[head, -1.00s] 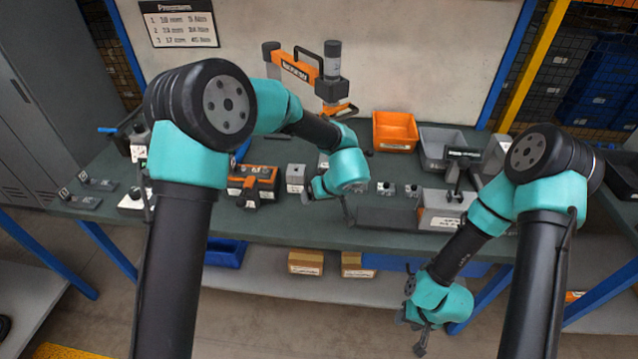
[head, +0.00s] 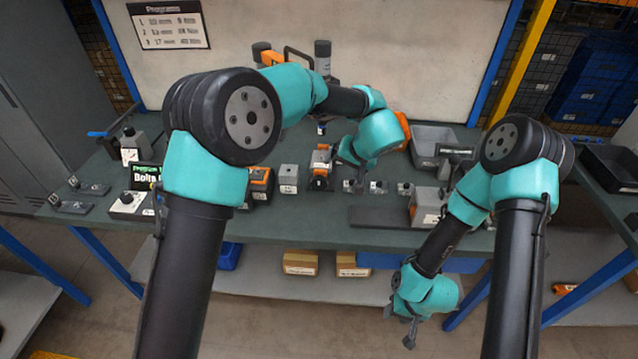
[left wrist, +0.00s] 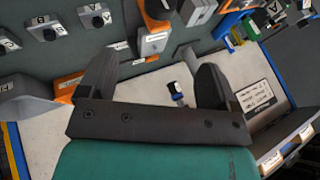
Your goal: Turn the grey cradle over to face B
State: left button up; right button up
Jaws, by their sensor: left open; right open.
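A small grey block with a white label (head: 289,178) stands on the bench left of centre; I cannot tell surely whether it is the grey cradle, or read its face letter. A similar grey block (left wrist: 196,10) shows at the top of the left wrist view. My left gripper (left wrist: 160,62) is open, with nothing between its fingers; in the head view its fingers are mostly hidden by my wrist, above the bench to the right of the block. My right gripper (head: 410,334) is open and empty, low in front of the bench.
An orange-and-grey fixture (head: 321,168) stands right of the block. Several small knobbed pieces (head: 378,187) sit farther right, near a labelled grey box (head: 425,207). A grey bin (head: 435,136) is behind. A lit screen (head: 145,177) stands at left.

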aim_at(323, 180)
pick_arm(q)
jog(key=x, duration=1.7)
jog(key=shift+f, duration=0.1)
jog(key=c, duration=0.9)
